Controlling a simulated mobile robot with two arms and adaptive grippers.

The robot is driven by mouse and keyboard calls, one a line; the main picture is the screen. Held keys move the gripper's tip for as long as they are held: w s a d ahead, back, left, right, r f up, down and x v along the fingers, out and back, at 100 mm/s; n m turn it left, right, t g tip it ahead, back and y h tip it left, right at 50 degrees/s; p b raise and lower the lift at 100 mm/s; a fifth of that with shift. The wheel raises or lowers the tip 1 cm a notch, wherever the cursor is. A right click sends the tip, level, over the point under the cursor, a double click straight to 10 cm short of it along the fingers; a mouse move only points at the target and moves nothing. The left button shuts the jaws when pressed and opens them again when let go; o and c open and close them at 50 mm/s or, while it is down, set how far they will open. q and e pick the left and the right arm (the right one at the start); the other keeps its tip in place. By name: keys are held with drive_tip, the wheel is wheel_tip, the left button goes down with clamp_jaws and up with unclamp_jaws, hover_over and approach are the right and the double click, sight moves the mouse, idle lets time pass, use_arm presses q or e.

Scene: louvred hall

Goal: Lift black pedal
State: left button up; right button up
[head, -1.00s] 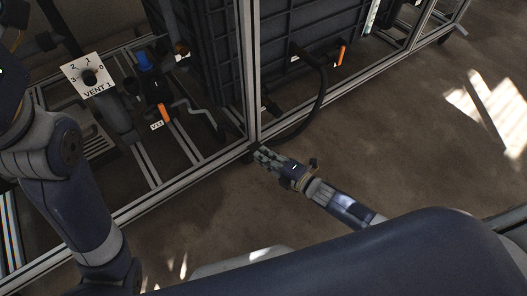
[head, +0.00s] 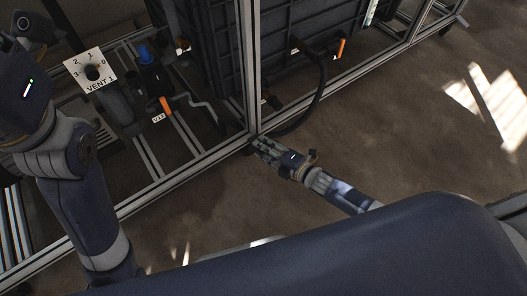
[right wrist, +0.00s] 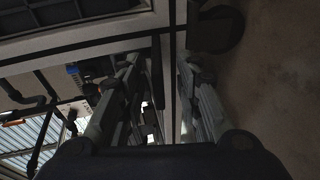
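I cannot make out a black pedal with certainty. A small dark part (head: 251,151) sits low at the foot of the frame's corner post, beside my right fingertips. A rounded black piece (right wrist: 216,29) shows at the upper right in the right wrist view, beyond the fingers. My right gripper (head: 262,147) is low by the corner post. In the right wrist view its two fingers (right wrist: 160,100) stand apart, with a metal rail seen in the gap. I see nothing clasped. My left arm comes in at the left, but its fingers are out of view.
A metal profile frame (head: 160,186) holds a VENT 1 dial plate (head: 90,70), a blue-topped valve (head: 147,57) and an orange handle (head: 166,106). A black hose (head: 318,100) curves down near the post. The brown floor (head: 400,140) at the right is clear.

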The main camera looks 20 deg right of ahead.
drive_tip(key=shift+s, duration=0.1)
drive_tip(key=f+p+v, duration=0.1)
drive_tip(key=v, duration=0.5)
drive_tip(key=shift+s+f, duration=0.6)
